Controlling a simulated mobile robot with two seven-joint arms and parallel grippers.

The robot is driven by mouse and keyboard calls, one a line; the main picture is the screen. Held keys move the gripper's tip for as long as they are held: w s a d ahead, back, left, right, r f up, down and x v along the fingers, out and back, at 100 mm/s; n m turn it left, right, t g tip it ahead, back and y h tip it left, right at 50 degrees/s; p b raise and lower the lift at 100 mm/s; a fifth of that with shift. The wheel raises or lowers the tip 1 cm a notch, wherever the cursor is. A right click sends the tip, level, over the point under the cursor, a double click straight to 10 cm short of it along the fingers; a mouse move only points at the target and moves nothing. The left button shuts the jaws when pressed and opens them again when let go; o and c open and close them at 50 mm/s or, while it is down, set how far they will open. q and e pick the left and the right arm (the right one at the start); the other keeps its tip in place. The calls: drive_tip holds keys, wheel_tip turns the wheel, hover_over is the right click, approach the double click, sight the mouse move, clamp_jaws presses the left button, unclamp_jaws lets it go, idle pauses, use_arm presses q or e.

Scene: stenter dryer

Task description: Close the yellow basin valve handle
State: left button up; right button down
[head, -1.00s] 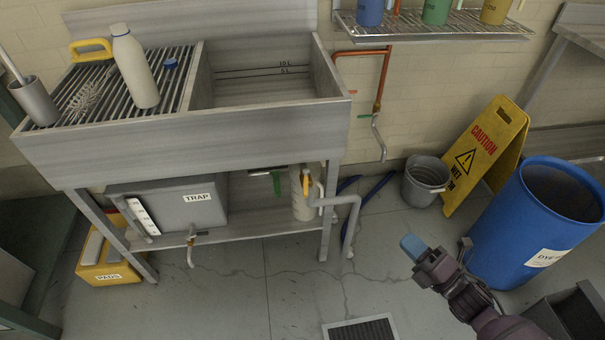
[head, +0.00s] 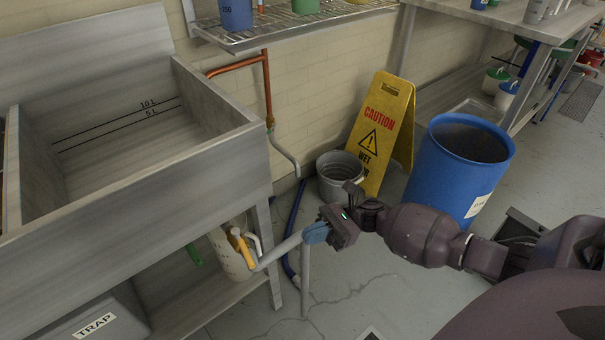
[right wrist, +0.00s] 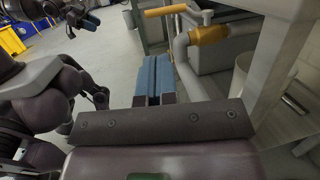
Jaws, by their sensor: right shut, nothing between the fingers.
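The yellow basin valve (head: 240,246) sits under the sink's right end, on a grey drain pipe (head: 281,252). In the right wrist view its yellow handle (right wrist: 166,10) is a bar reaching left, above the yellow valve body (right wrist: 208,36). My right gripper (head: 316,233) is shut and empty, its blue fingertips overlapping the pipe's outer bend in the head view. In the right wrist view the fingertips (right wrist: 153,68) lie left of the pipe and below the handle, apart from the handle. I cannot tell whether they touch the pipe. My left gripper (right wrist: 90,18) seems to show small at the top left.
The steel sink (head: 150,185) stands left, its leg (head: 267,250) close to the pipe. A white container (head: 228,256) is behind the valve. A grey bucket (head: 340,178), yellow caution sign (head: 380,130) and blue drum (head: 455,170) stand beyond my right arm. Cracked floor is clear in front.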

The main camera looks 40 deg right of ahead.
approach(243, 248)
drive_tip(key=a, duration=0.5)
use_arm(q)
drive_tip(key=shift+s+a+f, duration=0.1)
drive_tip(key=shift+s+f, duration=0.05)
drive_tip(key=shift+f, duration=0.05)
use_arm(e)
drive_tip(key=shift+s+a+r, duration=0.15)
drive_tip(key=shift+a, duration=0.3)
drive_tip(key=shift+s+a+r, duration=0.2)
drive_tip(key=shift+a, duration=0.25)
use_arm(q)
drive_tip(key=shift+r+p, duration=0.1)
drive_tip(key=shift+p, duration=0.2)
use_arm(e)
drive_tip(key=shift+a+m+t, duration=0.15)
drive_tip(key=shift+m+t, duration=0.15)
